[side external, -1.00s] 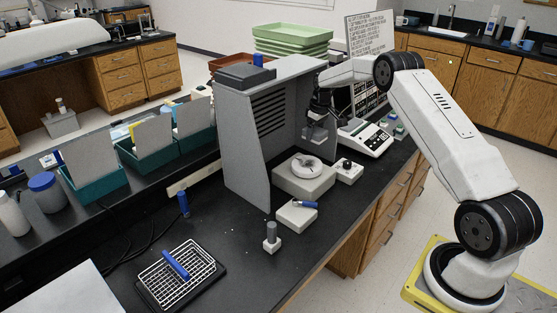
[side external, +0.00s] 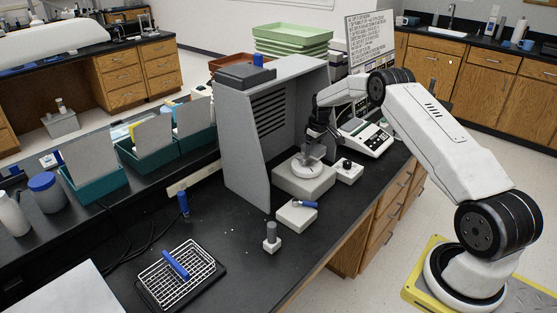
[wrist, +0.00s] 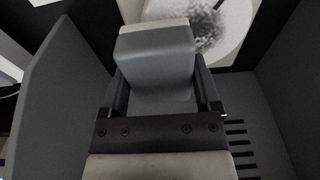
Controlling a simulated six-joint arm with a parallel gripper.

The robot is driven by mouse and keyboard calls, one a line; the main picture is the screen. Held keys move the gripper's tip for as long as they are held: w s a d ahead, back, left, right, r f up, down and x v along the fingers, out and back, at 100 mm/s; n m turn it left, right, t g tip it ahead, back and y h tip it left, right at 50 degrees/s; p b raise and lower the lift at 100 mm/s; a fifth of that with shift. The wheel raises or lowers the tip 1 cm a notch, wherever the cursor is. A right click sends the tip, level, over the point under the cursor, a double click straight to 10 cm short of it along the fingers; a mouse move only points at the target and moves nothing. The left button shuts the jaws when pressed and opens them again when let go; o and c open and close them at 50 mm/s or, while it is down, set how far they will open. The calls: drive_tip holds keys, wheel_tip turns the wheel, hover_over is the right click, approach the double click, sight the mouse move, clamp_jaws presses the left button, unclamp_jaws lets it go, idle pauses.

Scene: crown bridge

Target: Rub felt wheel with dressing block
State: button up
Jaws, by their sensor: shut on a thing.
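My gripper (side external: 317,143) is shut on the dressing block, a grey block with a paler end face. The block (wrist: 155,55) sits between the two dark fingers in the wrist view. In the side view the block (side external: 311,160) is low over the felt wheel (side external: 300,172), a pale round disc on a white square base (side external: 303,186). The wheel also shows in the wrist view (wrist: 212,32), with a mottled grey middle and part of it hidden behind the block. I cannot tell whether block and wheel touch.
A grey vented hood panel (side external: 247,150) stands close left of the wheel. A small white box with a black knob (side external: 347,171) is at its right. In front are a white block with a blue-handled tool (side external: 297,214) and a grey post (side external: 271,237).

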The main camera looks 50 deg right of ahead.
sight(299, 169)
drive_tip(key=shift+f, duration=0.5)
drive_tip(key=shift+a+f, duration=0.55)
drive_tip(key=shift+f, duration=0.05)
drive_tip(key=shift+c, duration=0.5)
drive_tip(key=shift+a, duration=3.1)
drive_tip(key=shift+d, duration=3.15)
drive_tip(key=shift+s+d, duration=0.1)
drive_tip(key=shift+d, duration=0.45)
drive_tip(key=shift+a, duration=3.9)
drive_tip(key=shift+d, duration=4)
drive_tip(key=shift+a+r, duration=0.15)
drive_tip(key=shift+r, duration=4)
